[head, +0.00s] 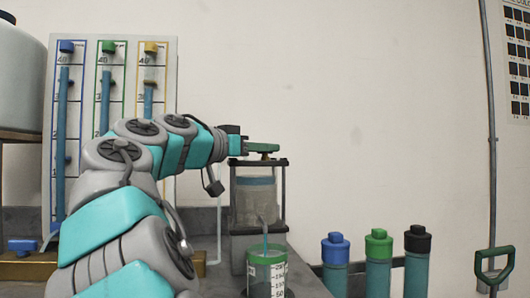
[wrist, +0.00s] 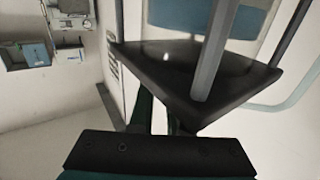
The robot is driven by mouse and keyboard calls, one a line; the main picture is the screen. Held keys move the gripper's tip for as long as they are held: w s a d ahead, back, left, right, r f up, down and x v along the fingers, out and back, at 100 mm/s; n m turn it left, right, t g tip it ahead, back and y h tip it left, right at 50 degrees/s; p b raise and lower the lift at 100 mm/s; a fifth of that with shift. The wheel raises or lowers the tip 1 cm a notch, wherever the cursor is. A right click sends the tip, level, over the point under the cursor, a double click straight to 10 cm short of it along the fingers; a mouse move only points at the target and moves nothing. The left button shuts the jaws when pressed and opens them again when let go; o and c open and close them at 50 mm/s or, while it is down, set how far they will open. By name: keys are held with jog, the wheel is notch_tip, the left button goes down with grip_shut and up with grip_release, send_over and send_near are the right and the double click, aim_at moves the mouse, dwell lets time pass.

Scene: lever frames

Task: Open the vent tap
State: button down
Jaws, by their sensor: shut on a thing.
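A green lever (head: 263,146) lies about level on top of the framed clear vessel (head: 255,203) in the head view. I take it to be the vent tap; no label shows. My gripper (head: 244,146) reaches it from the left and is shut on its near end. In the wrist view, the vessel's black top plate (wrist: 200,85) with a grey rod fills the upper middle. A dark green strip (wrist: 142,108) runs up from my gripper beside the plate; whether it is lever or finger is unclear. The fingertips' contact is hidden.
A panel with three tubes (head: 108,60) stands behind my arm. A green-rimmed beaker (head: 266,268) stands below the vessel. Blue, green and black capped bottles (head: 378,262) stand at the right. A green handle (head: 494,266) hangs by a wall pipe. The wall above the vessel is clear.

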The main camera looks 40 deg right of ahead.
jog(key=n+t+b, duration=0.2)
jog(key=t, duration=0.1)
jog(key=shift+s+f+y+b, duration=0.1)
jog(key=shift+f+y+b, duration=0.2)
jog(key=shift+b, duration=0.1)
jog(key=n+t+y, duration=0.1)
jog(key=n+t+b, duration=0.1)
jog(key=t, duration=0.1)
jog(key=n+t+y, duration=0.1)
jog(key=t, duration=0.1)
jog(key=shift+r+n+y+b, duration=0.25)
jog(key=shift+n+y+b, duration=0.05)
jog(key=shift+b, duration=0.05)
jog(key=n+t+y, duration=0.1)
jog(key=n+t+y+p, duration=0.1)
jog(key=n+t+y, duration=0.1)
jog(key=shift+r+t+y+p, duration=0.25)
jog(key=shift+t+y+p, duration=0.1)
jog(key=shift+t+y, duration=0.05)
jog(key=shift+n+t+y+p, duration=0.7)
jog(key=shift+n+y+p, duration=0.25)
jog(key=shift+n+y, duration=0.2)
jog(key=shift+y, duration=0.35)
jog(key=shift+f+n+t, duration=0.2)
jog(key=shift+n+t, duration=0.05)
jog(key=shift+t, duration=0.05)
jog(key=c, duration=0.9)
grip_release()
